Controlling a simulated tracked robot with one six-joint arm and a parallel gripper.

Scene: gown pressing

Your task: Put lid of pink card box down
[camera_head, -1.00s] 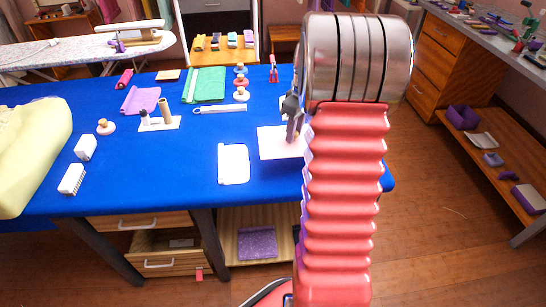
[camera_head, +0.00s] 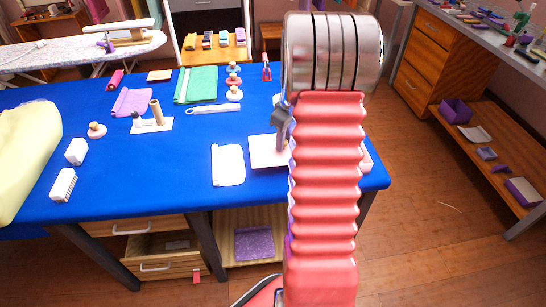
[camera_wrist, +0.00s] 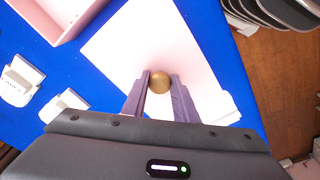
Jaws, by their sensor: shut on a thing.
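The lid of the pink card box (camera_head: 263,153) is a flat, pale pink square with a round brass knob (camera_wrist: 160,81). In the wrist view the lid (camera_wrist: 135,45) spreads out beyond my fingers. My gripper (camera_wrist: 159,88) is shut on the knob, one finger on each side. In the head view my gripper (camera_head: 281,138) is over the lid, partly hidden by my arm. The open pink box (camera_wrist: 65,22) is at the wrist view's upper left, apart from the lid. I cannot tell whether the lid touches the table.
A white sheet (camera_head: 228,166) lies close left of the lid on the blue table (camera_head: 190,185). A white-handled tool (camera_head: 214,109), green cloth (camera_head: 202,84) and stacked knobs (camera_head: 233,80) are farther back. Blue tabletop is clear in front of the stand (camera_head: 152,125).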

